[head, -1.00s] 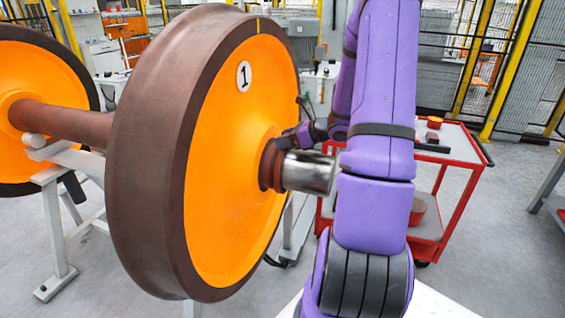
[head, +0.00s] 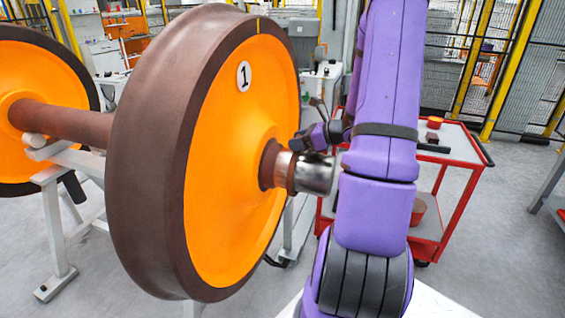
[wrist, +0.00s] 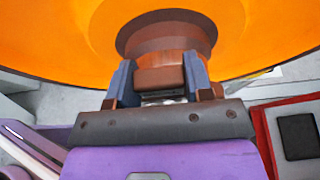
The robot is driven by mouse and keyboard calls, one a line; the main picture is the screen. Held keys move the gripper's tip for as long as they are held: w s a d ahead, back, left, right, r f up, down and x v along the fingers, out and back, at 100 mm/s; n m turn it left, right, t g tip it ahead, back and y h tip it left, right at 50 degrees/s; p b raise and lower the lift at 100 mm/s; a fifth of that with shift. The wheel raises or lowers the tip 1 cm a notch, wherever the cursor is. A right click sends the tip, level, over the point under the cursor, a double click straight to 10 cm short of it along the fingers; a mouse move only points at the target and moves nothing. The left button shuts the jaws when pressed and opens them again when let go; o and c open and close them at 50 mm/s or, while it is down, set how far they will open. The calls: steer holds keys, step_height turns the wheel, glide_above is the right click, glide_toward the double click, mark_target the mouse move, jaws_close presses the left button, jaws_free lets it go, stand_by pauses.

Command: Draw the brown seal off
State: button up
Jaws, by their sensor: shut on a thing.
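The brown seal (head: 292,173) is a ring around the bright steel axle end (head: 317,175) of wheel 1 (head: 235,170). It sits part way along the steel, just out from the brown hub collar (head: 268,164), and the steel end still passes through it. My gripper (head: 305,142) reaches it from behind and above, partly hidden by my purple arm. In the wrist view my gripper (wrist: 160,78) has its two blue-grey fingers shut on the seal (wrist: 182,58), with the collar (wrist: 165,32) beyond it.
A red trolley (head: 458,190) with small items on top stands behind my arm to the right. A pale stand (head: 55,235) carries the wheelset, with a second orange wheel (head: 40,105) at the left. Yellow-post fencing (head: 475,70) stands behind.

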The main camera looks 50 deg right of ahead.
steer(key=shift+s+d, duration=0.1)
steer(key=shift+s, duration=0.05)
steer(key=shift+s+d, duration=0.3)
steer(key=shift+s, duration=0.4)
steer(key=shift+s+d, duration=0.3)
steer(key=shift+s, duration=0.45)
steer(key=shift+s+d, duration=0.3)
steer(key=shift+s, duration=0.4)
steer(key=shift+s, duration=0.15)
steer(key=shift+s+d, duration=0.3)
steer(key=shift+s, duration=0.4)
steer(key=shift+s+d, duration=0.35)
steer(key=shift+s, duration=0.4)
steer(key=shift+s+d, duration=0.3)
steer(key=shift+s, duration=0.4)
steer(key=shift+s, duration=0.1)
steer(key=shift+s+d+r, duration=0.1)
steer(key=shift+s+d, duration=0.2)
steer(key=shift+s, duration=0.35)
steer(key=shift+s+d+f, duration=0.1)
steer(key=shift+s+d, duration=0.15)
steer(key=shift+s, duration=0.4)
steer(key=shift+s+d+r, duration=0.1)
steer(key=shift+s+d, duration=0.2)
steer(key=shift+s, duration=0.35)
